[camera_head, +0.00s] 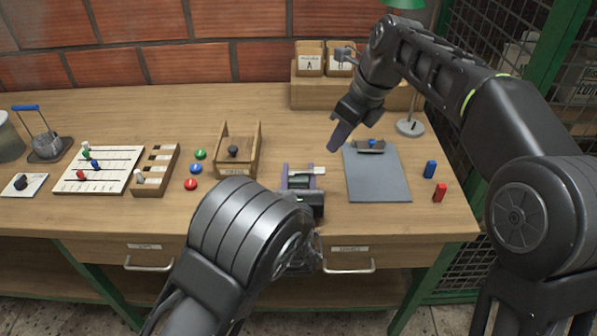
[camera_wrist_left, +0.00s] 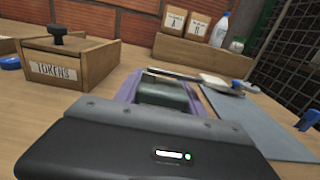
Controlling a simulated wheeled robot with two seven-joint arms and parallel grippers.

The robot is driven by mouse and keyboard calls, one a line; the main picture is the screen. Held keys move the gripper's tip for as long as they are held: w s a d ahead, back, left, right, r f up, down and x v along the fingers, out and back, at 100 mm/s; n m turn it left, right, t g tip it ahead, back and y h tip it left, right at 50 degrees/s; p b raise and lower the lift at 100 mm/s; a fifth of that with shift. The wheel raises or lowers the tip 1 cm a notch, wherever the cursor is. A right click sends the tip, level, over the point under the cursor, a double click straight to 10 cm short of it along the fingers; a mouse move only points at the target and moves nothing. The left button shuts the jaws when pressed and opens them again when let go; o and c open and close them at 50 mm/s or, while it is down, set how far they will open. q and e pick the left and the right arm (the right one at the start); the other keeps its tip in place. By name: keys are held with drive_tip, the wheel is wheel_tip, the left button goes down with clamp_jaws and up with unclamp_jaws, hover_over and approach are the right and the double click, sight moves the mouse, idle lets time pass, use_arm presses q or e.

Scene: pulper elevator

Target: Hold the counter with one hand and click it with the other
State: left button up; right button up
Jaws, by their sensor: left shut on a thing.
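The counter is a small dark grey-green body (camera_wrist_left: 165,95) between the two purple fingers of my left gripper (camera_head: 298,176), which is shut on it near the table's front edge. Much of the counter is hidden by the fingers and wrist. My right gripper (camera_head: 337,138) points down and left above the clipboard's upper left corner, apart from the counter. Its fingers overlap in this view, so their opening cannot be told.
A grey clipboard (camera_head: 378,180) lies right of the counter, with a blue and a red piece beyond it. A wooden tokens box (camera_head: 236,163) stands left. Coloured buttons, a wooden rack and a chart board (camera_head: 108,183) lie further left. A wooden bin (camera_head: 306,92) stands behind.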

clamp_jaws()
idle(1.3)
drive_tip(key=w+a+r+n+t+y, duration=0.1)
drive_tip(key=a+n+t+y, duration=0.1)
drive_tip(key=a+n+t, duration=0.2)
drive_tip(key=a+n, duration=0.3)
drive_tip(key=shift+w+a+r, duration=0.2)
drive_tip(key=shift+w+r, duration=0.15)
drive_tip(key=shift+r, duration=0.05)
drive_tip(key=shift+f, duration=0.15)
hover_over(304, 177)
drive_tip(key=shift+f, duration=4.25)
